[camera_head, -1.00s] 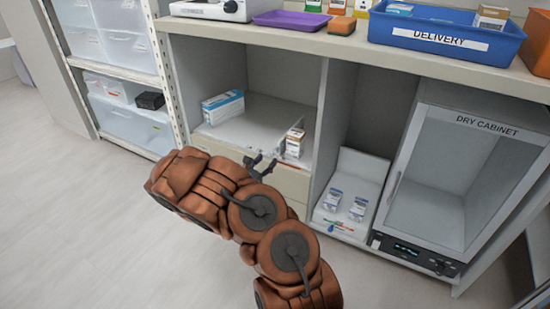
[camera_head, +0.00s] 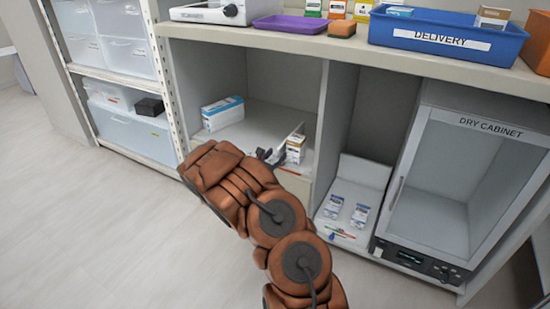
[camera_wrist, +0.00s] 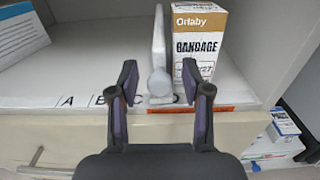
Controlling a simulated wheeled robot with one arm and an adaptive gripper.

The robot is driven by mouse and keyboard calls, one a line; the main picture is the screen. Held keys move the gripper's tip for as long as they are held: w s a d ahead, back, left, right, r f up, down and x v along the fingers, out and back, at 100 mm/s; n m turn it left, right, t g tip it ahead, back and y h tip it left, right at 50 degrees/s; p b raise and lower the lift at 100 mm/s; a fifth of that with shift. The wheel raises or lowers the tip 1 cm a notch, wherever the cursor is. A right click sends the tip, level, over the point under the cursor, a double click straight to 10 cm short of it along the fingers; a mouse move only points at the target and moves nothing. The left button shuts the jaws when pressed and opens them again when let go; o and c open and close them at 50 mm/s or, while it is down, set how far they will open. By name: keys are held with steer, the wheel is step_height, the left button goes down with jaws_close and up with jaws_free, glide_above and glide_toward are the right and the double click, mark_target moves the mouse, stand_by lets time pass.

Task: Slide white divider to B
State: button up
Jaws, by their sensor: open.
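The white divider (camera_wrist: 158,48) stands upright on the shelf in the wrist view, its rounded front end between the two open fingers of my gripper (camera_wrist: 158,82). No clear contact shows on either side. The divider is only a thin edge in the head view, where my gripper (camera_head: 268,154) is at the shelf's front. Labels A (camera_wrist: 67,101) and B (camera_wrist: 95,101) lie on the front edge, left of the divider; my left finger hides part of the strip right of B. An Orlaby bandage box (camera_wrist: 200,35) stands just right of the divider, partly behind my right finger.
A blue-and-white box (camera_head: 222,113) lies at the left of the same shelf, with bare shelf between it and the divider. A side wall (camera_wrist: 275,50) bounds the shelf on the right. A drawer front (camera_wrist: 70,135) is below.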

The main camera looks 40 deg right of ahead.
jaws_close()
stand_by(0.4)
steer(key=shift+w+r, duration=0.1)
